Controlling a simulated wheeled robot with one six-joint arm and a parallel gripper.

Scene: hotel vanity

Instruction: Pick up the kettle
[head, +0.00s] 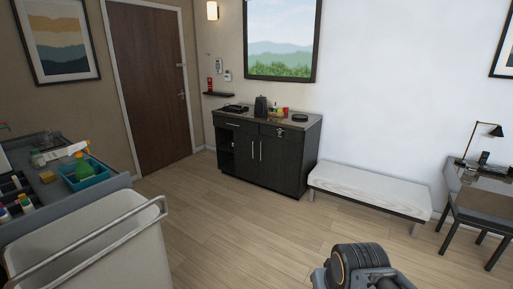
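A small dark upright vessel, which looks like the kettle (260,107), stands on the top of the black cabinet (262,160) against the far wall. It is far off and small, so its handle and spout are hard to make out. Part of my arm shows at the bottom edge, right of centre, well apart from the cabinet. My gripper's fingers are not in view.
Beside the kettle are a dark tray (235,108), small red and yellow items (283,111) and a round dark object (299,117). A white bench (370,188) stands right of the cabinet, a loaded cart (85,240) at left. The wooden floor (225,225) between is clear.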

